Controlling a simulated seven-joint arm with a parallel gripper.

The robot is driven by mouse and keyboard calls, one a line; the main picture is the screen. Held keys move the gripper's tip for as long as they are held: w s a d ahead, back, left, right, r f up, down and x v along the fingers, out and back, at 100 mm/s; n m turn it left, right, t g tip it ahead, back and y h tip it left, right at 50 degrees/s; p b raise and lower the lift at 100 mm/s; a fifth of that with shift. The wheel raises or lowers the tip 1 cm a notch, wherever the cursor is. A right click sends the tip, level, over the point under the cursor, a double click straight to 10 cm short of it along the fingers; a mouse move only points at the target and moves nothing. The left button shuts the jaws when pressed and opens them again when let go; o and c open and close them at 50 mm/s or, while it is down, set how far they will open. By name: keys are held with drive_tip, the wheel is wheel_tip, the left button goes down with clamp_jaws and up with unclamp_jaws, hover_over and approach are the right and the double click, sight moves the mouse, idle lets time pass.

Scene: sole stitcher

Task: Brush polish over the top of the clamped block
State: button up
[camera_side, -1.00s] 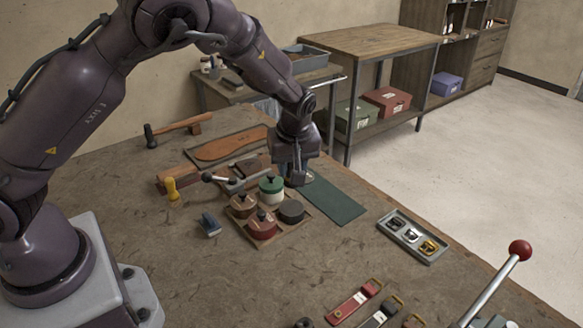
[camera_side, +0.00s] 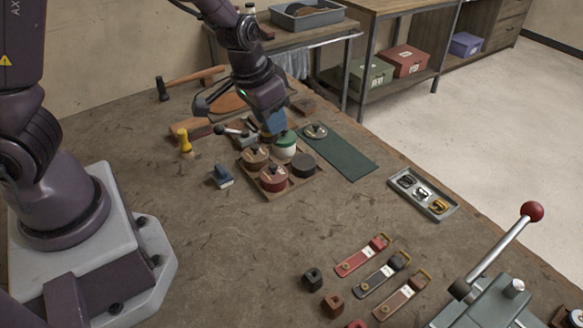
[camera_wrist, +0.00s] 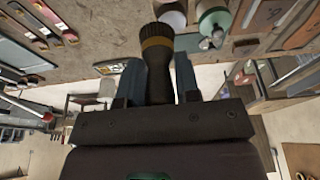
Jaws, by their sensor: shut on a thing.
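My gripper (camera_side: 273,122) is shut on a brush, just behind the green-lidded jar in the side view. In the wrist view the brush (camera_wrist: 157,65) has a dark handle, a yellow-brown band and a dark head, and stands between the two fingers (camera_wrist: 158,85). In the side view the brush is mostly hidden by the gripper. The clamp (camera_side: 240,137), with its dark lever, is left of the gripper. The clamped block cannot be clearly made out there.
A wooden tray (camera_side: 291,189) holds several jars, one with a green lid (camera_side: 286,138). A yellow-handled tool (camera_side: 185,142), a blue tool (camera_side: 221,177) and a hammer (camera_side: 190,82) lie to the left. A buckle tray (camera_side: 423,193) is at the right.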

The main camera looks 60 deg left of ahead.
drive_tip(key=shift+s+d+r, duration=0.2)
drive_tip(key=shift+d+r, duration=0.05)
drive_tip(key=shift+r, duration=0.4)
drive_tip(key=w+a+f+n, duration=0.1)
drive_tip(key=w+a+f, duration=0.35)
drive_tip(key=a, duration=0.55)
drive_tip(key=w+a+f+n, duration=0.1)
drive_tip(key=w+a+f, duration=0.3)
drive_tip(key=a, duration=0.6)
drive_tip(key=shift+w+a+r+m, duration=1)
drive_tip(key=shift+w+a+r, duration=0.45)
drive_tip(key=shift+w, duration=1.85)
drive_tip(key=shift+f, duration=3.85)
drive_tip(key=shift+s+a+f, duration=0.15)
drive_tip(key=shift+s, duration=3.25)
drive_tip(key=shift+w, duration=3.5)
drive_tip(key=shift+d, duration=0.55)
drive_tip(key=shift+s+a, duration=0.15)
drive_tip(key=shift+s, duration=3.5)
drive_tip(key=shift+w+d, duration=0.2)
drive_tip(key=shift+w, duration=3.35)
wheel_tip(320, 180, up, 8)
